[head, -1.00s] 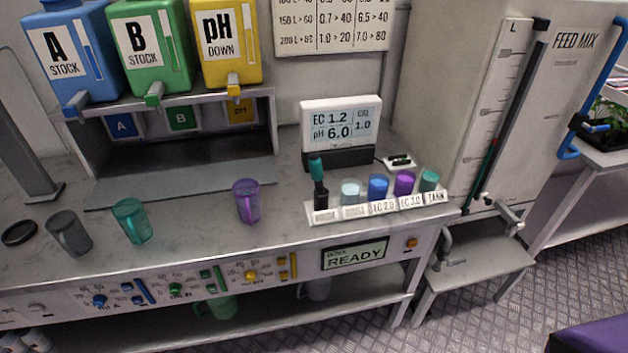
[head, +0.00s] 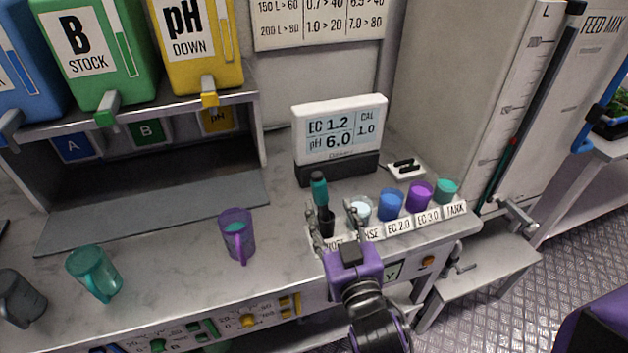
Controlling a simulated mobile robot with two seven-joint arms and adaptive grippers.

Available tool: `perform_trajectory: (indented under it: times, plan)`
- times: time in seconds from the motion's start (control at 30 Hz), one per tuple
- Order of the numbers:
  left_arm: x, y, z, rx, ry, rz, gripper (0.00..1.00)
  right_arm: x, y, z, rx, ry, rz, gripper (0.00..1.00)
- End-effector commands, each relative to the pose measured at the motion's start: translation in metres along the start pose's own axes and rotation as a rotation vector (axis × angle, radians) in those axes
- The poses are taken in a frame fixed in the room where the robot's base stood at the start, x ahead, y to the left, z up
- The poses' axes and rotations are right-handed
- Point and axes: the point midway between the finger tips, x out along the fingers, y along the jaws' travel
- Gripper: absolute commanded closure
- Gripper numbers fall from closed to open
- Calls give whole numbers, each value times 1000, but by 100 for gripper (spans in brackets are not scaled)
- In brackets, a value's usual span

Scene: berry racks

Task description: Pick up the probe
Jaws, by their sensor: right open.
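The probe (head: 319,189) has a teal handle and stands upright in a dark holder (head: 326,222) at the left end of the labelled cup rack (head: 399,229). My right gripper (head: 333,218) comes in from the bottom of the head view. It is open, with one finger to the left of the holder and the other to its right, in front of the clear cup. From this view I cannot tell whether the fingers touch anything. My left gripper is not in view.
Cups of clear (head: 360,208), blue (head: 390,204), purple (head: 420,195) and teal (head: 446,190) liquid stand right of the probe. The meter (head: 340,136) is behind. A purple mug (head: 236,236) and a teal mug (head: 94,273) stand left; the counter between purple mug and rack is clear.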

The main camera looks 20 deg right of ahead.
Motion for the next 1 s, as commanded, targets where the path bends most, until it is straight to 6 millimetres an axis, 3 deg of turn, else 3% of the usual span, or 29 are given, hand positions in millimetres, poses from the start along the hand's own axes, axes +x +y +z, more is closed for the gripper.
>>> perform_trajectory:
  times: [0.33, 0.63, 0.97, 1.0]
  plan:
    - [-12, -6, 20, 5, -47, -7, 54, 30, -1, -4, 1, 4, -1, 52]
    - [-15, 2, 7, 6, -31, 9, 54, 71, -6, -10, 0, 5, -1, 52]
    - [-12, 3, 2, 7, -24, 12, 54, 78, -6, -6, 1, -1, 0, 52]
    - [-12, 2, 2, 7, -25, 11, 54, 78, -6, -6, 1, 0, 0, 57]
